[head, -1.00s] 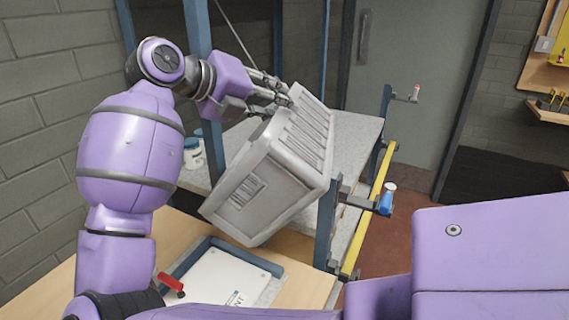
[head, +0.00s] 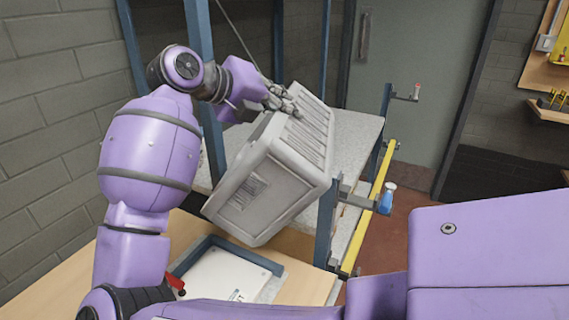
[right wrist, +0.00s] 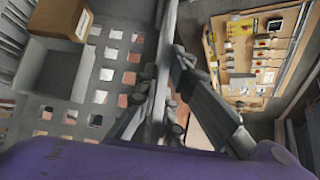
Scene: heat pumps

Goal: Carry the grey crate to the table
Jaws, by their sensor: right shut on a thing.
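The grey crate (head: 275,170) is tilted in the head view, between the grey speckled surface behind it and the wooden table top (head: 45,292) in front. I cannot tell whether its lower edge touches anything. My right gripper (head: 285,103) is at its upper rim. In the right wrist view, the right gripper (right wrist: 163,100) is shut on the rim of the crate (right wrist: 110,60), with one finger on each side of the wall. A brown cardboard box (right wrist: 60,18) shows on the crate's side of the fingers. My left gripper is not in view.
Blue posts (head: 326,228) stand close around the crate. A yellow rail (head: 370,215) runs along the right edge, near a blue-and-white bottle (head: 387,198). A blue-edged tray (head: 220,268) with a white sheet lies on the wooden top below. Red floor (head: 410,180) is free at right.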

